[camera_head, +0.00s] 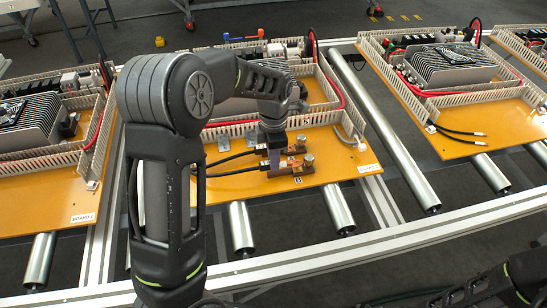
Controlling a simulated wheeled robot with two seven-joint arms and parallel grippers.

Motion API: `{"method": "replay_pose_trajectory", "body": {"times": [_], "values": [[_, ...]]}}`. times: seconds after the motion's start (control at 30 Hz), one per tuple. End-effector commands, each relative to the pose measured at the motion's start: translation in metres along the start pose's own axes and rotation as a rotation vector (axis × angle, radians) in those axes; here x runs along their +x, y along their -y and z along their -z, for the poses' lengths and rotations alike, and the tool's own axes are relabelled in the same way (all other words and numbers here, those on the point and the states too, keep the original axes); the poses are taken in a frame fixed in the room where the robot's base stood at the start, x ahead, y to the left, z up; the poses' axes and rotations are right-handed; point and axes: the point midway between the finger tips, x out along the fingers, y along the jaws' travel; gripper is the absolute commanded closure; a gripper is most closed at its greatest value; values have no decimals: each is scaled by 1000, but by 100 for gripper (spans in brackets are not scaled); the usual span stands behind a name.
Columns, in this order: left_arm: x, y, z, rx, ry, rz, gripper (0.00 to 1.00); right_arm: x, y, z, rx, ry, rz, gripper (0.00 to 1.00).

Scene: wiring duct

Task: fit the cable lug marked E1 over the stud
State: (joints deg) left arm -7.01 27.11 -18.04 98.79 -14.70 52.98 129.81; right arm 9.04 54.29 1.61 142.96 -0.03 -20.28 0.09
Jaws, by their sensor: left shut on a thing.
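My left gripper (274,168) points down over the orange board in the middle. It is shut on the end of a black cable, where a lug would be; the lug is mostly hidden by the fingers and no E1 mark can be read. Two black cables (232,158) run to this spot from the left. Copper-coloured terminal blocks (306,160) with bolt-like parts stand just right of the fingers. I cannot tell which part is the stud, or whether the lug touches it. The fingers of my right gripper are not in view; only part of that arm shows at bottom right.
The orange board (240,189) carries pale slotted wiring duct (317,119) behind the terminals and a red cable (334,90). Similar boards stand left and right (490,119). Metal rollers (395,140) and a rail (300,255) lie around and in front.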

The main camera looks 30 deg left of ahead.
Motion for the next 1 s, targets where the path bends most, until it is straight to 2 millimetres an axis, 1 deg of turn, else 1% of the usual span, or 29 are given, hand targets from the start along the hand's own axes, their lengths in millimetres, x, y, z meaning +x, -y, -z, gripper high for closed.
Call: {"method": "replay_pose_trajectory", "body": {"times": [0.4, 1.0], "values": [[1, 0, 0, 0, 0, 0, 100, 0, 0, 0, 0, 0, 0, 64], [13, 0, 0, 0, 0, 0, 100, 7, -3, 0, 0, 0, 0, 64]]}}
